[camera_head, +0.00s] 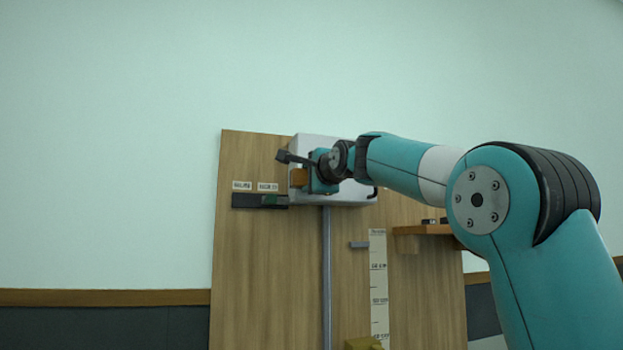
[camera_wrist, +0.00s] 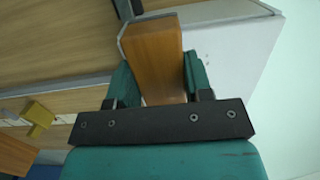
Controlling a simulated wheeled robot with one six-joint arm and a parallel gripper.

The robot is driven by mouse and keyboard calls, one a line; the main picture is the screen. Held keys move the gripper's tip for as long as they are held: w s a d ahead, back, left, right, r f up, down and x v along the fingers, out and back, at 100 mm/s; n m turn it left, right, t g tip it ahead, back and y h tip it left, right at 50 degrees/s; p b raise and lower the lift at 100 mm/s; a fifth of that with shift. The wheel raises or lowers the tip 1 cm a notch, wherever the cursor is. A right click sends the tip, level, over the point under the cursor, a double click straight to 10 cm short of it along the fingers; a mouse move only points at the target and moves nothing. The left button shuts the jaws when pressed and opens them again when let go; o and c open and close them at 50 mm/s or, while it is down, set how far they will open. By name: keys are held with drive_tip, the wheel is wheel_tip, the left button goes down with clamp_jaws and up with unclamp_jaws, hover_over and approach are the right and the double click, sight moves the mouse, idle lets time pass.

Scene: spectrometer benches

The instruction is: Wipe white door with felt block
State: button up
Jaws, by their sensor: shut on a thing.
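A white cabinet with a flat front, which I take for the white door (camera_head: 311,142), is mounted high on a wooden panel. It also shows as a pale surface in the wrist view (camera_wrist: 232,50). My gripper (camera_head: 306,178) is in front of its left part and covers some of it. In the wrist view, my gripper (camera_wrist: 159,80) is shut on an orange-brown block (camera_wrist: 156,55), the felt block, with a thin grey layer at its far end. The block's far end is at or very near the white surface. I cannot tell whether they touch.
The wooden panel (camera_head: 250,290) carries a dark holder (camera_head: 258,201) under two labels, a grey vertical strip (camera_head: 327,275) and a marked scale (camera_head: 378,290). A small wooden shelf (camera_head: 424,230) juts out at the right. A yellow object (camera_head: 362,343) is at the bottom.

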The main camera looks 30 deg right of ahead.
drive_tip(key=shift+w+d, duration=0.15)
drive_tip(key=shift+w, duration=0.25)
drive_tip(key=shift+s+d, duration=0.2)
drive_tip(key=shift+d, duration=0.45)
drive_tip(key=shift+s+d, duration=0.25)
drive_tip(key=shift+d, duration=0.35)
drive_tip(key=shift+s+d, duration=0.2)
drive_tip(key=shift+d, duration=0.45)
drive_tip(key=shift+d+r, duration=0.85)
drive_tip(key=shift+d, duration=1)
drive_tip(key=shift+w+a, duration=0.25)
drive_tip(key=shift+a, duration=1)
drive_tip(key=shift+w+a, duration=0.2)
drive_tip(key=shift+a, duration=1.1)
drive_tip(key=shift+w+a, duration=0.25)
drive_tip(key=shift+a, duration=1)
drive_tip(key=shift+r, duration=0.85)
drive_tip(key=s+d, duration=0.2)
drive_tip(key=d, duration=0.5)
drive_tip(key=shift+d, duration=0.4)
